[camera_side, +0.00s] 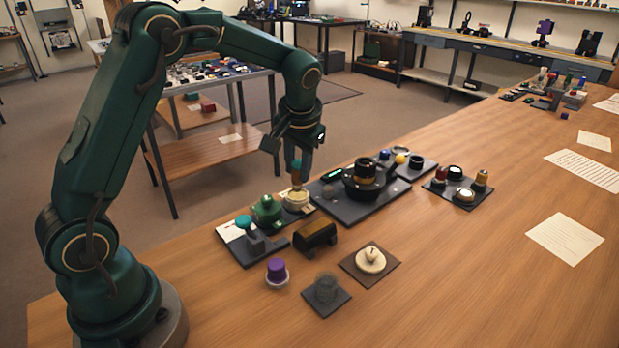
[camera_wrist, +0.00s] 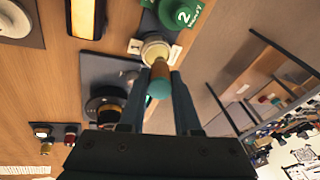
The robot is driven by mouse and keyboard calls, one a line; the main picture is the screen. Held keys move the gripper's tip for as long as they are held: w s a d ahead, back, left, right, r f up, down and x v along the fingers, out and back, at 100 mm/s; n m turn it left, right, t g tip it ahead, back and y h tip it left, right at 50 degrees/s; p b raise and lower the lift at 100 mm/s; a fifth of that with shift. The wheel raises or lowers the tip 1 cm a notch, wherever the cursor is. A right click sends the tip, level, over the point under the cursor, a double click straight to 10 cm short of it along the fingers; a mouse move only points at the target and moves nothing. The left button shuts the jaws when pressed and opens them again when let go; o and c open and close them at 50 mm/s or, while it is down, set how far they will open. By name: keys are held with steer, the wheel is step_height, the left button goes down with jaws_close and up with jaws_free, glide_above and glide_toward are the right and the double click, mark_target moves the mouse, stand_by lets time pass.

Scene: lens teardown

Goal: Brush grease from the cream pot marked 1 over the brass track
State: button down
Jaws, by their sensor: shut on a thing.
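My gripper (camera_side: 292,158) is shut on a brush (camera_side: 297,178) with a teal handle end and an orange-brown section, which also shows in the wrist view (camera_wrist: 160,84). It holds the brush upright over the cream pot (camera_side: 296,200). In the wrist view the brush's lower end meets the cream pot's top (camera_wrist: 153,50); the bristles are hidden, and I cannot tell how deep they are. A label (camera_wrist: 134,46) reading 1 lies beside this pot. The black lens body with a brass ring (camera_side: 365,166) stands on a dark plate, right of my gripper.
A green pot (camera_side: 267,208) marked 2 (camera_wrist: 183,14) stands close left of the cream pot. A dark brown block (camera_side: 315,236), a purple-topped jar (camera_side: 277,271) and a cream disc (camera_side: 370,260) stand in front. The table's right side is mostly clear, with papers (camera_side: 566,239).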

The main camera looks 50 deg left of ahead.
steer(key=shift+r, duration=2.75)
